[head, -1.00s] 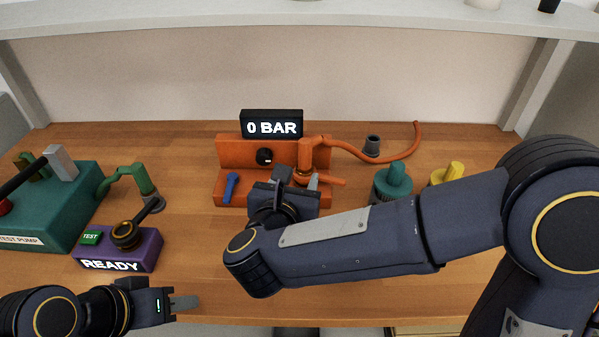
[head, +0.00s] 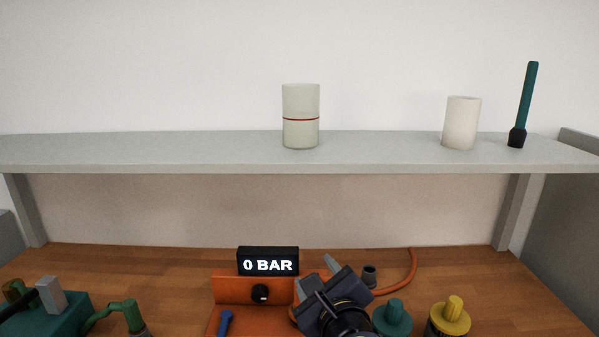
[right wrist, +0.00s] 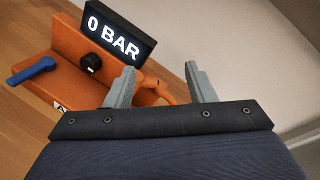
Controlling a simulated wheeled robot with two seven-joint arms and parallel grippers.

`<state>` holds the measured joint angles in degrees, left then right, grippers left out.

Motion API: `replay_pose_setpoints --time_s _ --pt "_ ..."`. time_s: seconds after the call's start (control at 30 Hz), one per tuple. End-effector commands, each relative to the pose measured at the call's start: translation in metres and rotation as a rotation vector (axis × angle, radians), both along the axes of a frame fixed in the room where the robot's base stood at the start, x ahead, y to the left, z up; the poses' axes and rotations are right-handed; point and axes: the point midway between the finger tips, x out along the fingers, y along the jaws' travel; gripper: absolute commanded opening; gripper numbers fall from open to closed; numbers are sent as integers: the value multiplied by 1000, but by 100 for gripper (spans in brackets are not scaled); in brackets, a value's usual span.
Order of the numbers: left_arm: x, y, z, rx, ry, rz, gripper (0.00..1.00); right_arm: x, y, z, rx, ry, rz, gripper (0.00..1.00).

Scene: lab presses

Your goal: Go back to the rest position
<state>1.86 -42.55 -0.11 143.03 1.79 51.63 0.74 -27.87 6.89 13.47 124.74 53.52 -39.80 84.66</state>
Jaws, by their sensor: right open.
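My right gripper (head: 314,275) is in front of the orange press (head: 232,291), at its right side in the head view. In the right wrist view, its two grey fingers (right wrist: 160,72) stand apart with nothing between them. The orange press also shows there (right wrist: 60,75), at the left beyond the fingers, with its blue lever (right wrist: 32,69) and black knob (right wrist: 91,63). The press display (head: 268,261) reads 0 BAR. My left gripper is not in view.
A grey shelf (head: 200,151) runs above the bench, holding a pale cylinder with a red line (head: 300,116), a white cup (head: 461,122) and a teal tool (head: 525,100). Teal (head: 392,318) and yellow (head: 450,316) knobbed parts stand at the right. The test pump (head: 60,315) is at the left.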

Motion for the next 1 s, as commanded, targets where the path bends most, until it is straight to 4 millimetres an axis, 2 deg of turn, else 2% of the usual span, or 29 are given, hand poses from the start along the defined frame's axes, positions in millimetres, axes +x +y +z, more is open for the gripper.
replay_pose_setpoints --time_s 0.03,0.17,0.3,0.4,0.5,0.6,0.7,1.0 --pt "0 0 12 0 0 0 36 -7 -19 18 -147 -39 81 49" --pt "0 0 25 0 0 0 36 -41 -54 20 -596 -119 327 49" --pt "0 0 40 0 0 0 36 -97 -98 -5 -1079 -154 606 49" --pt "0 0 48 0 0 0 36 -142 -128 -32 -1359 -143 816 49" --pt "0 0 54 0 0 0 36 -183 -153 -54 -1545 -120 1007 49" --pt "0 0 57 0 0 0 36 -212 -168 -70 -1640 -100 1147 49" --pt "0 0 58 0 0 0 36 -227 -174 -78 -1682 -92 1222 49" --pt "0 0 57 0 0 0 36 -231 -176 -81 -1692 -92 1246 49"
